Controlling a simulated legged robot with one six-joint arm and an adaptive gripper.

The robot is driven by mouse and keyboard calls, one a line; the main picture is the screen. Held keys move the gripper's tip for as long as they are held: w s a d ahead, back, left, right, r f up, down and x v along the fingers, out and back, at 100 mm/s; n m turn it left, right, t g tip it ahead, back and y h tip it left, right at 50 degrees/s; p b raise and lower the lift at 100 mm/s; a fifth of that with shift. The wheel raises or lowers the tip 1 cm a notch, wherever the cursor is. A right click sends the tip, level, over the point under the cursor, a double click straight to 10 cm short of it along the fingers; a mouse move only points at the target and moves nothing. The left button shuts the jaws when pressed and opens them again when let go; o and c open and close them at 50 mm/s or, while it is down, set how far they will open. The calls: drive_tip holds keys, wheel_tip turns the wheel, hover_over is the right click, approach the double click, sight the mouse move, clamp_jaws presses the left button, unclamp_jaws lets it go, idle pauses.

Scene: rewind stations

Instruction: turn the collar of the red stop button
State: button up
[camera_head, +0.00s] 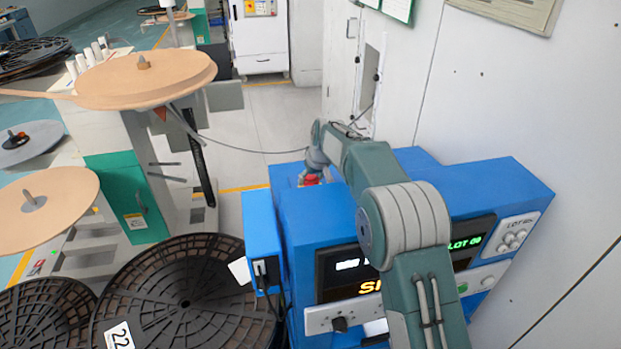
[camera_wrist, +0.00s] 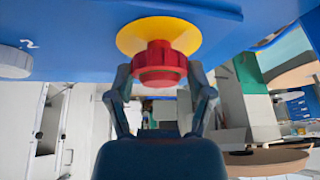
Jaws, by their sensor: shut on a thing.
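The red stop button (camera_wrist: 158,77) shows in the wrist view, with its notched collar (camera_wrist: 158,54) against a round yellow plate (camera_wrist: 128,38) on a blue face. My gripper (camera_wrist: 159,70) has one finger on each side of the red part and is shut on the collar. In the head view the red button (camera_head: 311,180) is a small patch at the far side of the blue machine (camera_head: 300,222). My arm reaches over the machine and hides most of the gripper there.
A white knob (camera_wrist: 15,62) marked 2 is on the same blue face. A thin cable (camera_head: 240,149) runs towards the machine. A grey wall (camera_head: 540,80) bounds the right. Some floor is clear behind.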

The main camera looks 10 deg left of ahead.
drive_tip(key=shift+s+f+m, duration=0.15)
drive_tip(key=shift+f+m, duration=0.1)
drive_tip(key=shift+m, duration=0.05)
drive_tip(key=shift+m+t+h, duration=0.3)
drive_tip(key=shift+m+h, duration=0.2)
drive_tip(key=shift+m, duration=0.4)
drive_tip(key=shift+s+a+f+m+t+h, duration=0.15)
drive_tip(key=shift+m+h, duration=0.45)
drive_tip(key=shift+m, duration=0.55)
drive_tip(key=shift+w+d+r+m+t+h, duration=0.15)
drive_tip(key=shift+m+h, duration=0.45)
drive_tip(key=shift+m, duration=0.55)
drive_tip(key=shift+s+a+f, duration=0.1)
drive_tip(key=o, duration=1.1)
drive_tip(key=shift+a, duration=0.1)
drive_tip(key=shift+r, duration=0.3)
